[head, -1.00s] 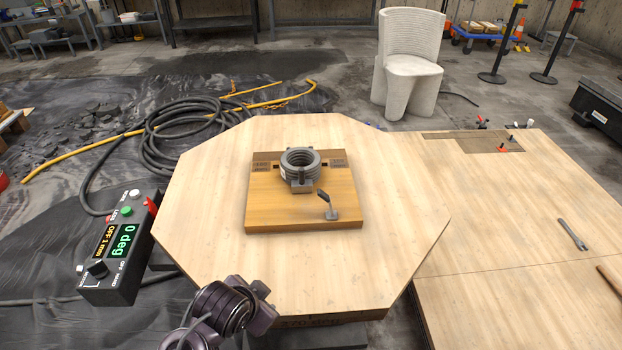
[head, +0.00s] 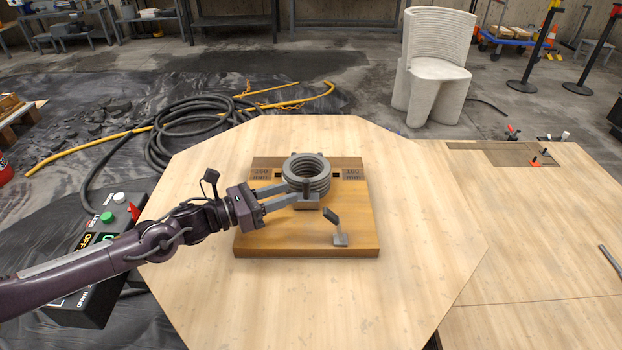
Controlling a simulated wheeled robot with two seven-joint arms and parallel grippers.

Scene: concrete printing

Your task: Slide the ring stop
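A grey ribbed ring (head: 306,172) stands on a wooden board (head: 270,235) on the octagonal table. A small grey block (head: 306,203), possibly the ring stop, sits against the ring's front side. A small lever with a dark handle (head: 335,222) stands on the board in front of it. My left gripper (head: 292,192) reaches in from the left. Its two fingers are apart, with their tips at the left side of the ring and the block. I cannot tell whether they touch. My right gripper is not in view.
The octagonal wooden table (head: 400,230) is clear around the board. A control box (head: 100,225) stands at the left, partly behind my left arm. A second wooden table (head: 540,230) adjoins at the right. Black hose (head: 185,130) lies coiled on the floor behind.

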